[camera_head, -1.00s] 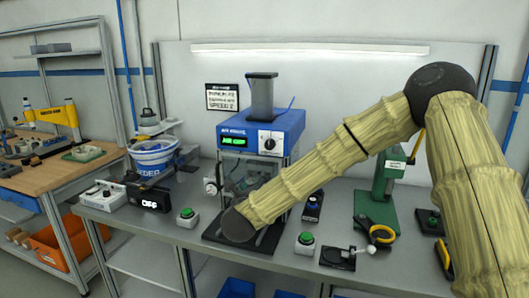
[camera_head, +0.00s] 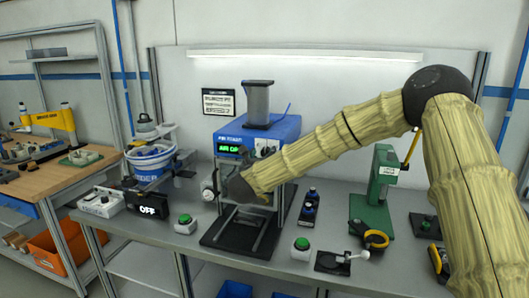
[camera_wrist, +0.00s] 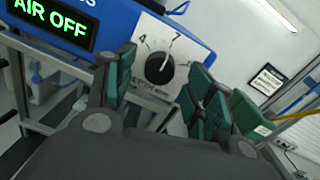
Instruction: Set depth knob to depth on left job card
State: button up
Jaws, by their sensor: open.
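The black depth knob (camera_wrist: 160,70) sits on a white dial plate on the front of the blue press unit (camera_wrist: 75,22). Its white pointer appears to lean up and right, toward the 7; a 4 shows on the left. In the head view the knob (camera_head: 267,151) is partly beside my arm. My gripper (camera_wrist: 160,67) is open, with green-padded fingers on either side of the knob in the picture; contact cannot be told.
The press display (camera_head: 230,149) reads AIR OFF. A blue-and-white bucket (camera_head: 150,163) is at the left, a green press (camera_head: 377,190) at the right. Another framed sign (camera_wrist: 267,78) shows in the wrist view.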

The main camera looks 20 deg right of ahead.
jog(key=shift+x, duration=0.85)
jog(key=c, duration=1)
